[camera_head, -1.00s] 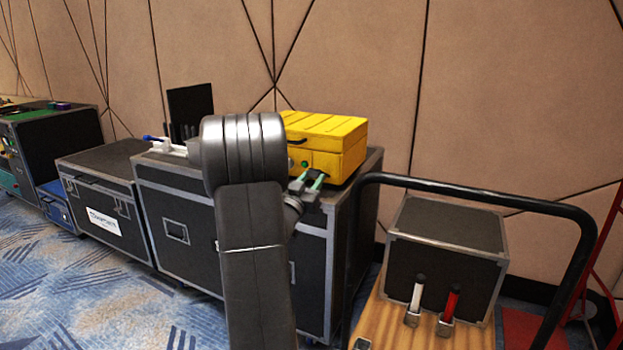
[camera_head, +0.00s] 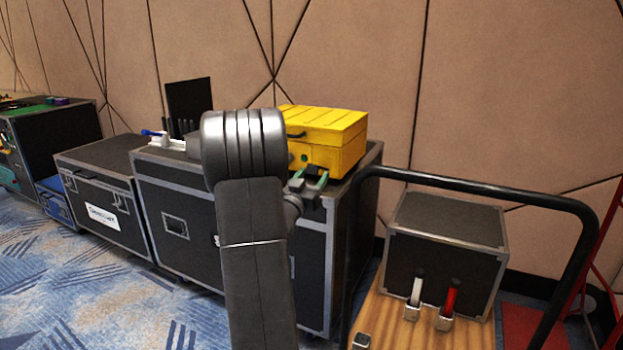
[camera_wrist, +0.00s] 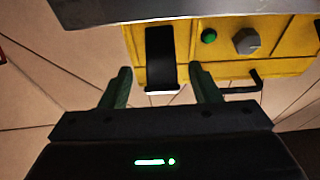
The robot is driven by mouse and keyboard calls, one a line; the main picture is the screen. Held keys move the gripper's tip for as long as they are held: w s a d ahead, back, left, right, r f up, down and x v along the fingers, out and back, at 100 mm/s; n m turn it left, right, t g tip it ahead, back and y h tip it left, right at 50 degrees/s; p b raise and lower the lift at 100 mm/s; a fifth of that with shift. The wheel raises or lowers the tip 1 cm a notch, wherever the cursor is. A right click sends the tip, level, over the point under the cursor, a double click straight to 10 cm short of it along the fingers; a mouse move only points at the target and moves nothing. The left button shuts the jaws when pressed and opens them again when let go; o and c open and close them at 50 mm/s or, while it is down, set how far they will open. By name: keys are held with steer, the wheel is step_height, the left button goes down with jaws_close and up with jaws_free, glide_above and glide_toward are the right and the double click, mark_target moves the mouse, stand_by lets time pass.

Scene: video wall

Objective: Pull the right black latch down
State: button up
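The yellow case (camera_head: 340,150) sits on a large black flight case, its front facing me. In the wrist view, where the scene looks upside down, one black latch (camera_wrist: 160,55) shows on the yellow front (camera_wrist: 275,68), with a pale edge at its lower end. A green button (camera_wrist: 208,36) and a grey hexagonal knob (camera_wrist: 246,41) are beside it. My gripper (camera_head: 310,180) is in front of the case. In the wrist view my gripper (camera_wrist: 163,88) is open, the latch lying between its two green fingers in the picture; contact cannot be told. In the head view the latch cannot be made out.
A thin black handle (camera_wrist: 245,85) juts from the yellow front. A cart rail (camera_head: 480,190) and black box (camera_head: 445,255) stand to the right.

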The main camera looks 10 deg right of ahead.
steer(key=p+v, duration=0.2)
steer(key=v, duration=1.1)
steer(key=shift+s+a+f, duration=0.15)
steer(key=shift+s+a, duration=0.1)
steer(key=shift+s, duration=0.05)
steer(key=b+x, duration=0.2)
steer(key=x, duration=1.2)
steer(key=shift+s+a+r, duration=0.1)
steer(key=shift+r, duration=0.1)
